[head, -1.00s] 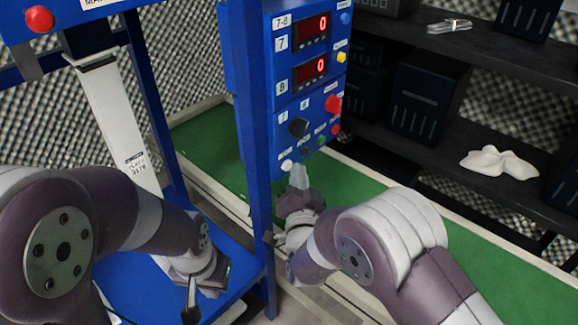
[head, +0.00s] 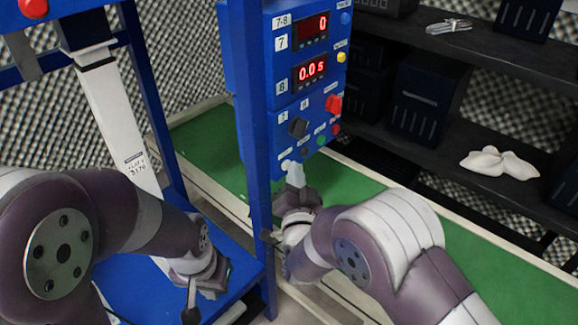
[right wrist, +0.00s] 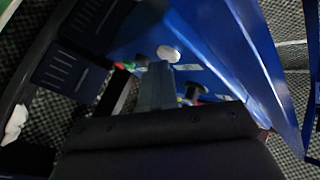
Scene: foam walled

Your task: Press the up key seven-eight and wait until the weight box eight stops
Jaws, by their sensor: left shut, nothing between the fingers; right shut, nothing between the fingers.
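The blue control panel (head: 262,95) carries display 7 (head: 312,27), reading 0, and display 8 (head: 311,70), lit with about 0.05. A white round key (head: 286,165) sits at its lower left; it also shows in the right wrist view (right wrist: 168,53). Its label is too small to read. My right gripper (head: 295,172) is shut and empty, its fingertips right at this white key; contact is partly hidden. The fingers also show in the right wrist view (right wrist: 157,80). My left gripper (head: 191,302) is shut, low over the blue base. I cannot pick out weight box eight.
A blue upright (head: 254,130) stands close left of my right gripper. A black selector knob (head: 298,127) and a red switch (head: 333,104) are above the white key. A white labelled post (head: 118,120) stands at left. Dark shelves (head: 470,160) stand at right.

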